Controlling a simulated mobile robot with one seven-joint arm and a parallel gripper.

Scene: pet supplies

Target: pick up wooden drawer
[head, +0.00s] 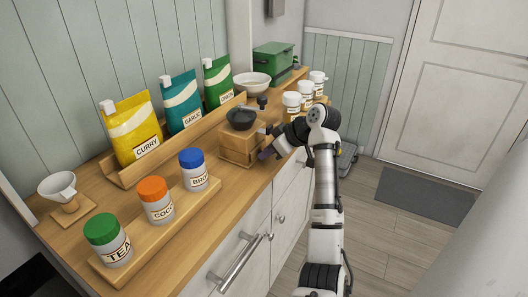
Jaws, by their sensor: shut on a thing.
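A wooden box (232,157) with a dark bowl on top, looking like a hand grinder, stands on the wooden counter near its front edge. The wooden drawer appears to be at its right side, largely hidden by my gripper, so how far out it sits cannot be seen. My gripper (266,144) reaches in from the right, low against that side of the box, and is shut on the drawer. My arm hides part of the area behind the gripper.
Three pouches stand in a wooden rack (180,142) at the back left. Three lidded jars sit on a wooden board (172,216) in front. White-lidded jars (291,104) stand close behind my gripper. A white bowl (252,83) and green box (273,62) are farther back.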

